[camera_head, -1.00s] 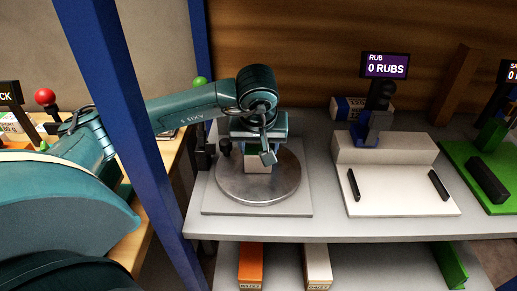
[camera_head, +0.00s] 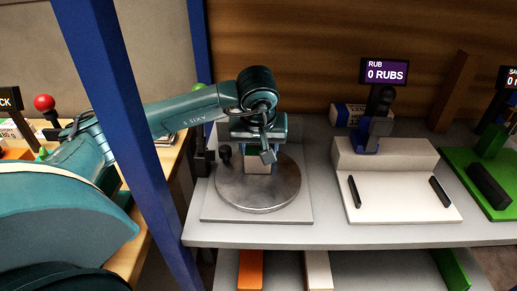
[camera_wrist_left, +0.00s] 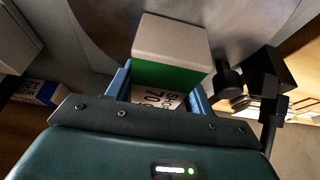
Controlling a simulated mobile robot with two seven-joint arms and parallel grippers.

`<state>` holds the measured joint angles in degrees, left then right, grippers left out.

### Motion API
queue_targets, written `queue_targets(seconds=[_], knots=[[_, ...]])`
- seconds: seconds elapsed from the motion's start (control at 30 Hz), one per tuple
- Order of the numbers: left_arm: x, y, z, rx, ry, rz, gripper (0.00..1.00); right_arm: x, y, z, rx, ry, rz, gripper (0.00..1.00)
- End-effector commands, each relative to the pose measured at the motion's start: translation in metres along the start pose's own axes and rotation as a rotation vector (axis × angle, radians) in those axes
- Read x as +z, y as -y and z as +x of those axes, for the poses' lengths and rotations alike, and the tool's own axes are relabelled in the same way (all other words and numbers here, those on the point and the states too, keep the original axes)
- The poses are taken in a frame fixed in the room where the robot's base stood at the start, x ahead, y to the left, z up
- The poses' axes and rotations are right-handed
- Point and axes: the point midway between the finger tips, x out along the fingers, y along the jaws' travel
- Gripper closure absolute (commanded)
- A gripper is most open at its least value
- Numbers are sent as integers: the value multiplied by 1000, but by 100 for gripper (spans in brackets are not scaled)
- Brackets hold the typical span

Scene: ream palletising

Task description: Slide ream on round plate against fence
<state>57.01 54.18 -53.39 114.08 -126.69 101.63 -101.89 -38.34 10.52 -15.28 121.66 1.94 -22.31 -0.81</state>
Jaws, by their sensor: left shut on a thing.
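The ream (camera_head: 258,167) is a small pale block with a green band and printed lettering. It is over the round metal plate (camera_head: 230,190), behind its middle, in the head view. My left gripper (camera_head: 259,152) is shut on it from behind, with a blue finger on each side. The left wrist view shows the ream (camera_wrist_left: 170,48) between the blue fingers (camera_wrist_left: 158,90). A dark post (camera_head: 203,150) and a black knob (camera_head: 225,152) stand left of the ream. I cannot tell which part is the fence. My right gripper is not in view.
The plate sits on a grey square base (camera_head: 290,214) on the shelf. To the right are a white rubbing station (camera_head: 400,195) with two black bars, its screen (camera_head: 386,72) reading 0 RUBS, and a green tray (camera_head: 480,165). A blue upright (camera_head: 130,140) stands in front of my left arm.

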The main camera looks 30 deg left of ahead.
Motion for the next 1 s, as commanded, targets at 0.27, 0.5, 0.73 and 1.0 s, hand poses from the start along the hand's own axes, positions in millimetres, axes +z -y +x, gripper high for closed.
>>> queue_targets(seconds=[0.27,0.5,0.73,1.0], knots=[[-8,0,3,2,-2,0,77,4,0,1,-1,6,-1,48],[-13,0,5,2,-2,0,43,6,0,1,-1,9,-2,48],[-13,0,5,1,-1,0,24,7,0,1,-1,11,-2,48],[-12,0,6,0,1,1,22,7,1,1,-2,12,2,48]])
